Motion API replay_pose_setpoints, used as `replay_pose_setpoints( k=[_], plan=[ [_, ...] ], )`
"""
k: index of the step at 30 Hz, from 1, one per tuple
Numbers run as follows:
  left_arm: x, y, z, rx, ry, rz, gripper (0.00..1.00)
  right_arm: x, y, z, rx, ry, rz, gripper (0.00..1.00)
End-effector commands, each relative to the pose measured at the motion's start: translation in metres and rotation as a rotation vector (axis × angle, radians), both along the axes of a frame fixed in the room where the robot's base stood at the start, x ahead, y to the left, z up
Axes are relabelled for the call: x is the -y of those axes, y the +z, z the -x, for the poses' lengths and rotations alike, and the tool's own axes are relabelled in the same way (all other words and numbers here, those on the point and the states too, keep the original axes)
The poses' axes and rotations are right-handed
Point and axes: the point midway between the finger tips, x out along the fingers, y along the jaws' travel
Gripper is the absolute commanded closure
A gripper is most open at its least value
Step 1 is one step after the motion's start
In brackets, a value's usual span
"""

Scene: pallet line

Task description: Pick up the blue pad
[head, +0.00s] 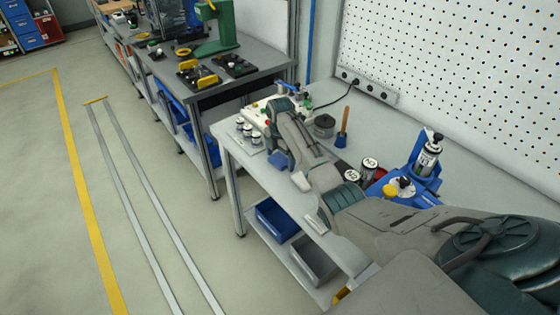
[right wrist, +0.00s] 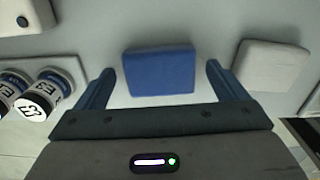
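The blue pad (right wrist: 160,72) lies flat on the pale bench top in the right wrist view. My right gripper (right wrist: 159,70) is open, with one blue finger to each side of the pad and a gap at both sides. The pad appears between or just beyond the fingertips; its exact height below them is unclear. In the head view my right gripper (head: 278,153) is over the bench near its front edge, and blue shows there, but pad and fingers are hard to tell apart. My left gripper is not in view.
A white pad (right wrist: 270,66) lies to the right of the blue one. Several white-topped cans (right wrist: 42,92) stand on a tray at the left, close to the gripper. A blue fixture (head: 425,165) and a wooden-handled tool (head: 344,125) stand further along the bench. Blue and grey bins sit underneath.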

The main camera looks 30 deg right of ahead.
Motion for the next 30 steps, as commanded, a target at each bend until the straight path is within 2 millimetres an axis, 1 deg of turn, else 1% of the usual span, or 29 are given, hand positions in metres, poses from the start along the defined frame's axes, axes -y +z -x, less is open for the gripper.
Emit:
replay_pose_setpoints(
  k=[1,5,6,7,15,19,23,25,26,27,30],
  plan=[
    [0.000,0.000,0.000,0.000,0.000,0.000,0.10,0.000,0.000,0.000,0.000,0.000,0.000,0.18],
    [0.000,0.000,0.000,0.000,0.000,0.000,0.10,0.000,0.000,0.000,0.000,0.000,0.000,0.44],
    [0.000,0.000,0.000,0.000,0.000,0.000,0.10,0.000,0.000,0.000,0.000,0.000,0.000,0.52],
    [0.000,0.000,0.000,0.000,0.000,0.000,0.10,0.000,0.000,0.000,0.000,0.000,0.000,0.54],
    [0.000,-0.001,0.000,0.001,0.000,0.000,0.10,0.000,0.001,0.000,0.001,0.000,0.000,0.54],
    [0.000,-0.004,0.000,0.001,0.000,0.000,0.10,0.001,0.006,-0.001,0.003,-0.001,0.001,0.54],
    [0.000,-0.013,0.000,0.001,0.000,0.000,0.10,0.001,0.020,-0.001,0.005,0.000,0.001,0.54],
    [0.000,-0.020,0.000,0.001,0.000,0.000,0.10,0.001,0.031,-0.002,0.005,0.000,0.001,0.54],
    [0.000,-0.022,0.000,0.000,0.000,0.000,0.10,-0.002,0.035,0.000,0.005,0.002,0.000,0.54],
    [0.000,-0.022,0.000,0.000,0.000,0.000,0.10,-0.012,0.034,0.004,0.002,0.004,-0.001,0.54],
    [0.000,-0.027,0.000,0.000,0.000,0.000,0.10,-0.032,0.035,0.013,0.003,0.004,-0.001,0.54]
  ],
)
